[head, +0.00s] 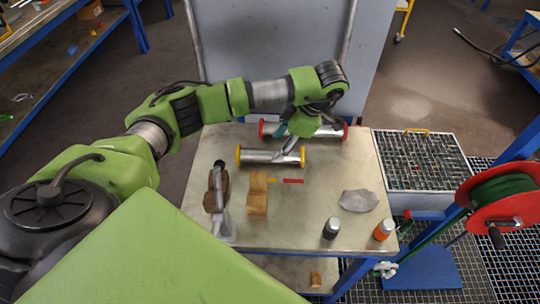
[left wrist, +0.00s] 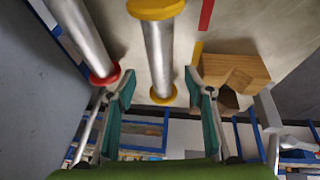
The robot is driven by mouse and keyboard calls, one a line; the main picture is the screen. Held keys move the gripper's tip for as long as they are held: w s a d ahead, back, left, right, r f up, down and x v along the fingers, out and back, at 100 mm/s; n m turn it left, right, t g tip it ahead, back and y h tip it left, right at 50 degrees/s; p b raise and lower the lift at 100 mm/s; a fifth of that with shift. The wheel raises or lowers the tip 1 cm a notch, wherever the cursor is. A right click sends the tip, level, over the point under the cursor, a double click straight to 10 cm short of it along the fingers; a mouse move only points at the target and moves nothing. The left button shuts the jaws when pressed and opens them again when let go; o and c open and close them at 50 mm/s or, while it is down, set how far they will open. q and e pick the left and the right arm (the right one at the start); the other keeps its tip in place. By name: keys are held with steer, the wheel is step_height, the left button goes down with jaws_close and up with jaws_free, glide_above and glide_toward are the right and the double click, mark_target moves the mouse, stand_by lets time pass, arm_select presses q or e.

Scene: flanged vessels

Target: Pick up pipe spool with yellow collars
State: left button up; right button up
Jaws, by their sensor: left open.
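The pipe spool with yellow collars (head: 268,156) lies on its side on the table in the head view, a grey tube with a yellow collar at each end. In the left wrist view the spool (left wrist: 158,55) runs between my finger lines. My left gripper (head: 291,140) is over the back of the table, close to the spool's right part. Its teal fingers (left wrist: 161,86) are spread on both sides of the tube and hold nothing. The remaining height above the spool is hard to tell. My right gripper is not in view.
A similar spool with red collars (head: 333,133) lies just behind, partly hidden by my left gripper. A wooden V-block (head: 257,194), a brown and grey object (head: 217,192), a grey rock-like piece (head: 358,201) and two small bottles (head: 331,228) stand nearer. A red-reel hose (head: 500,198) is at right.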

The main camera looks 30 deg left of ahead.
mark_target(273, 152)
arm_select(q)
steer(key=shift+s+a+f+p, duration=0.15)
steer(key=shift+f+p, duration=0.2)
steer(key=shift+f, duration=0.15)
steer(key=p+x, duration=0.1)
steer(key=x, duration=0.2)
steer(key=shift+a+f, duration=0.1)
steer(key=shift+f, duration=0.25)
steer(key=shift+a+f, duration=0.15)
steer(key=shift+f, duration=0.15)
jaws_close()
